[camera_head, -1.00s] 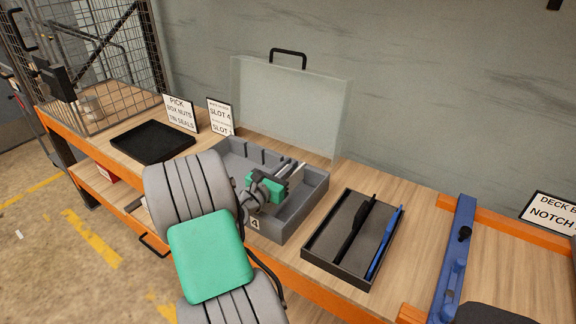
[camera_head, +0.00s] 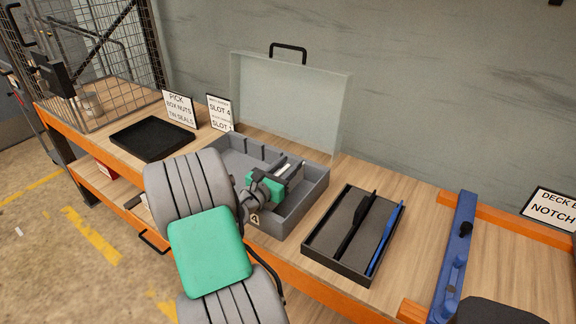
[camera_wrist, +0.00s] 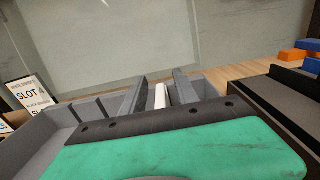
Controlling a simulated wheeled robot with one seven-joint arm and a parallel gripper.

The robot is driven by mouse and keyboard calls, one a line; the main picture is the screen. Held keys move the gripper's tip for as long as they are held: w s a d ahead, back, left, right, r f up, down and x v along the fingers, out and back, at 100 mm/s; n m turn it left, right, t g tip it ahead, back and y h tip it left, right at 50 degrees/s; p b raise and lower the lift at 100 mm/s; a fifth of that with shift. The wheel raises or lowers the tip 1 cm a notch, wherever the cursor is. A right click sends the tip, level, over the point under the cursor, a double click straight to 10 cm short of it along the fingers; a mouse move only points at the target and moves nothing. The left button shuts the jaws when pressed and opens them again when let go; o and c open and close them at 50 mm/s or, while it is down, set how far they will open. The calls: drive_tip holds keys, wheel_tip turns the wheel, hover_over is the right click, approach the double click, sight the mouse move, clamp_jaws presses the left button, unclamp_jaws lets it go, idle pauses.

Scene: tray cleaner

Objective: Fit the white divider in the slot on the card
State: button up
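The grey tray box (camera_head: 314,193) stands open on the bench. My gripper (camera_head: 290,168) is inside its outline. In the wrist view, my two grey fingers (camera_wrist: 160,92) stand apart, with the white divider (camera_wrist: 160,97) upright between them. Narrow gaps show on both sides of the divider, so my gripper looks open around it. The divider's lower edge is hidden, so I cannot tell whether it sits in a slot. The card (camera_head: 220,112) behind the box reads SLOT 4 on its upper part; it also shows in the wrist view (camera_wrist: 33,94).
The clear lid (camera_head: 290,105) stands up behind the box. An empty black tray (camera_head: 152,139) is at left. A blue bar fixture (camera_head: 455,255) is at right.

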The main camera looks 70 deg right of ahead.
wheel_tip(320, 180, up, 3)
drive_tip(key=shift+r+p, duration=0.1)
drive_tip(key=shift+p, duration=0.2)
drive_tip(key=s+a+r+p, duration=0.2)
drive_tip(key=s+a+r, duration=0.4)
drive_tip(key=a+r, duration=0.3)
drive_tip(key=a, duration=0.3)
drive_tip(key=shift+a+r, duration=0.35)
drive_tip(key=shift+r, duration=0.05)
